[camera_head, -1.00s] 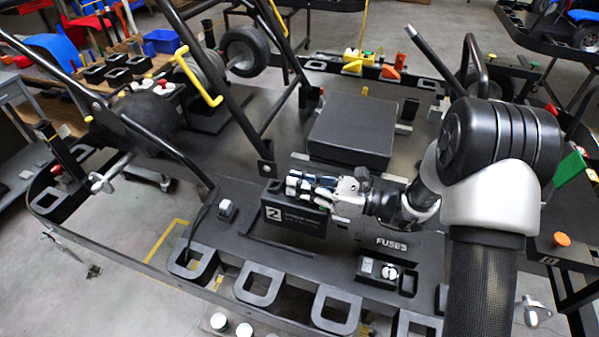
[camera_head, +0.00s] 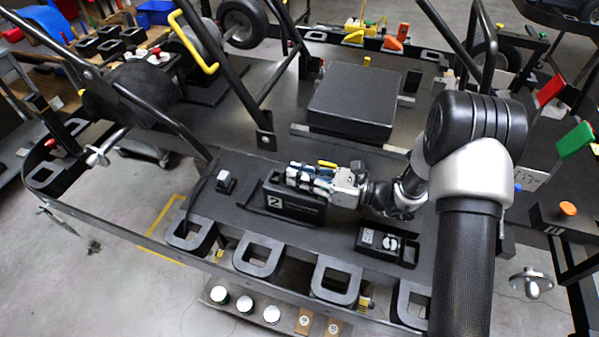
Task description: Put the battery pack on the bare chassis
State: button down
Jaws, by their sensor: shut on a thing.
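A black battery pack (camera_head: 290,208) marked with a white "2" is at the front middle of the kart stand in the head view. My gripper (camera_head: 305,177) reaches in from the right and is shut on the top of the pack. The pack is upright, low over or on the dark front panel; I cannot tell whether it touches. The bare chassis is not clearly identifiable; the dark stand deck (camera_head: 262,92) with black tube frames lies behind the pack.
A large black box (camera_head: 352,100) stands on the deck behind my gripper. A switch panel (camera_head: 388,244) is at the front right. Black looped holders (camera_head: 262,256) line the front edge. A slanted black tube (camera_head: 238,75) rises left of the box.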

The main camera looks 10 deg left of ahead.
jog(key=c, duration=1.9)
grip_release()
jog(key=shift+o, duration=1.1)
jog(key=shift+d+r, duration=0.1)
jog(key=shift+d, duration=0.25)
jog(key=s+d+p, duration=0.1)
jog(key=d+p, duration=0.1)
jog(key=d, duration=0.9)
jog(key=shift+s+d, duration=0.15)
jog(key=shift+s, duration=0.15)
